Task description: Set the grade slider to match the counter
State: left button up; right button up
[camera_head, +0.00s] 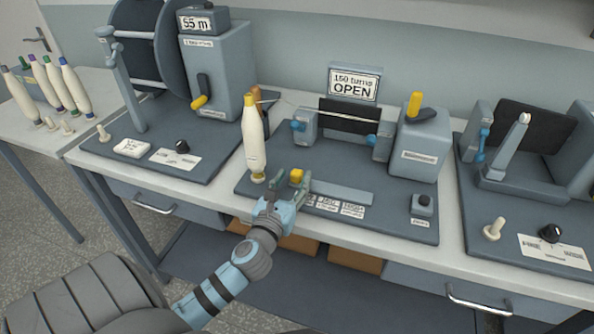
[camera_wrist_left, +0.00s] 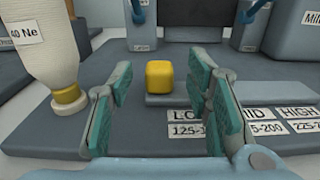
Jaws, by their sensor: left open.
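The grade slider's yellow knob (camera_head: 296,176) stands at the left end of a blue-grey bar (camera_head: 342,191) on the middle station. In the left wrist view the knob (camera_wrist_left: 160,76) is a little left of the LOW label (camera_wrist_left: 188,115); the MID label (camera_wrist_left: 252,113) and HIGH label (camera_wrist_left: 298,112) lie farther right. The counter sign (camera_head: 354,83) seems to read "150 turns" over "OPEN". My left gripper (camera_head: 282,188) is open in front of the knob. In the left wrist view its fingers (camera_wrist_left: 168,105) flank the knob, with gaps on both sides. My right gripper is out of view.
A cream bobbin (camera_head: 253,143) stands close left of the knob. A grey box with a yellow-handled lever (camera_head: 413,106) stands behind right, and a small black knob (camera_head: 423,199) sits at the front right. The board in front of the labels is clear.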

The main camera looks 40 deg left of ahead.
aim_at(295, 176)
pick_arm(q)
jog(key=shift+x, duration=1.8)
grip_shut()
